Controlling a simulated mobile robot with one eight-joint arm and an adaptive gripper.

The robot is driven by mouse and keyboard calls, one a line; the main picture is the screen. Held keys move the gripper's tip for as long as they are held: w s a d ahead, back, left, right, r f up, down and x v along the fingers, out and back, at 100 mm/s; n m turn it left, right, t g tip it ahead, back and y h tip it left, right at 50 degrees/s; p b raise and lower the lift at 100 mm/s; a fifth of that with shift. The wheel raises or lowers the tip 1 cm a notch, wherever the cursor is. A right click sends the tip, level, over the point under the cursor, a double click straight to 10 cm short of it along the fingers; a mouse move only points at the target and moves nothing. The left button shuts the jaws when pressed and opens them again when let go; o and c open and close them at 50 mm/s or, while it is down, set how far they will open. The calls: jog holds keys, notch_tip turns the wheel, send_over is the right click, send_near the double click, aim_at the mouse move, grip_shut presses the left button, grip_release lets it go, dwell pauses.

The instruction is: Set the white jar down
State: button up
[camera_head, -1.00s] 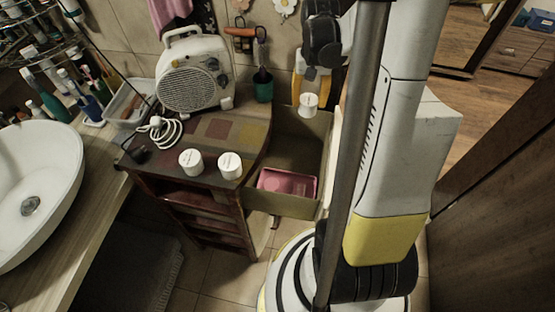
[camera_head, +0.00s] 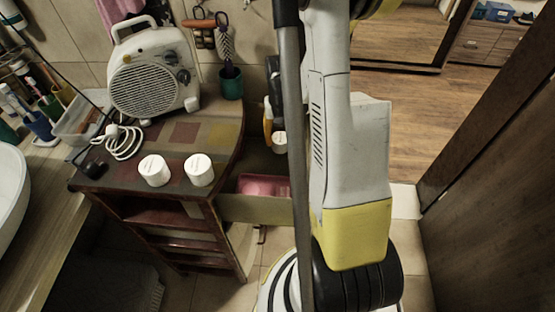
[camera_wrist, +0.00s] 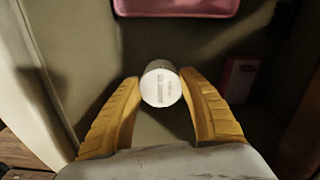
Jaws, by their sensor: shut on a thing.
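A white jar (camera_wrist: 160,86) sits between the two yellow fingers of my gripper (camera_wrist: 160,92), which is shut on it. In the head view, the held jar (camera_head: 279,143) and one yellow finger show beside the grey pole, which hides part of the gripper. The jar is over or inside the open beige drawer (camera_head: 245,208); its height above the drawer floor cannot be told. A pink tray (camera_head: 263,185) lies in the drawer and also shows at the top of the wrist view (camera_wrist: 175,6). Two other white jars, a left one (camera_head: 153,170) and a right one (camera_head: 199,169), stand on the cabinet top.
The wooden cabinet (camera_head: 165,200) also carries a white fan heater (camera_head: 152,78), a coiled white cable (camera_head: 122,142) and a green cup (camera_head: 231,83). A small pink-and-white box (camera_wrist: 238,80) stands at the right in the wrist view. Bare drawer floor shows around the jar.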

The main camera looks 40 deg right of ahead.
aim_at(280, 149)
jog(key=shift+f+b, duration=0.9)
jog(key=shift+f, duration=1.6)
jog(key=shift+f, duration=0.15)
jog(key=o, duration=1.3)
notch_tip(280, 149, up, 12)
jog(key=p, duration=0.5)
jog(key=shift+r, duration=0.2)
